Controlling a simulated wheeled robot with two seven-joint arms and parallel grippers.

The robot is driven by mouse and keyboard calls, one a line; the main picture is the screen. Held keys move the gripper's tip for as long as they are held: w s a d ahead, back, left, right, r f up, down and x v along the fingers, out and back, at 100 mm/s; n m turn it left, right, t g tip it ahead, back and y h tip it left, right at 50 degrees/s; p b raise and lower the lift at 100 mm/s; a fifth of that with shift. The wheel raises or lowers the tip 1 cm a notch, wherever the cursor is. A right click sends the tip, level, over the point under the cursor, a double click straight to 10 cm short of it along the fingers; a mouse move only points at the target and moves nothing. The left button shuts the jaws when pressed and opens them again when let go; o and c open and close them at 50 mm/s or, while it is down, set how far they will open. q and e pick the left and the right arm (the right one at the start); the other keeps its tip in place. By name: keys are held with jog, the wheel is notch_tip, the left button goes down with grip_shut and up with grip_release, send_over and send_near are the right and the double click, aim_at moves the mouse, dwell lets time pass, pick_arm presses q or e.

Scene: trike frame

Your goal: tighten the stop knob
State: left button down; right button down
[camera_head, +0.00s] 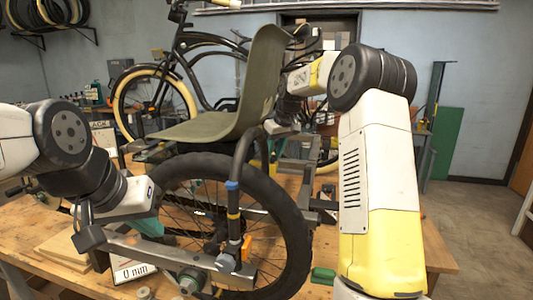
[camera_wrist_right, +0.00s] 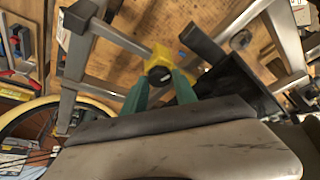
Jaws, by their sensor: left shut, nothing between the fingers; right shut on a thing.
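The stop knob (camera_wrist_right: 160,75) is a dark round knob in front of a yellow block (camera_wrist_right: 160,56) on the grey trike frame (camera_wrist_right: 120,38), in the right wrist view. My right gripper (camera_wrist_right: 161,80) has its two teal fingers on either side of the knob and is shut on it. In the head view my right arm reaches behind the seat, which hides that gripper and the knob. My left gripper (camera_head: 146,226) is at the left of the front wheel, behind a grey frame bar; only part of its teal fingers shows. It is shut and empty.
The olive seat (camera_head: 225,120) and the large black wheel (camera_head: 290,215) fill the middle of the head view. A wooden workbench (camera_head: 40,232) lies below. A green object (camera_head: 323,275) lies to the right of the wheel. A bicycle (camera_head: 180,75) stands behind.

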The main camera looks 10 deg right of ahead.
jog(key=m, duration=0.1)
jog(key=m+h, duration=0.1)
jog(key=m, duration=0.1)
jog(key=shift+a+m, duration=0.25)
jog(key=shift+m, duration=0.05)
jog(key=shift+m+h, duration=1)
jog(key=shift+m, duration=1.2)
jog(key=c, duration=1)
grip_release()
jog(key=v, duration=0.7)
jog(key=shift+s+a+r, duration=0.15)
jog(key=shift+s+r, duration=0.05)
jog(key=shift+r, duration=0.15)
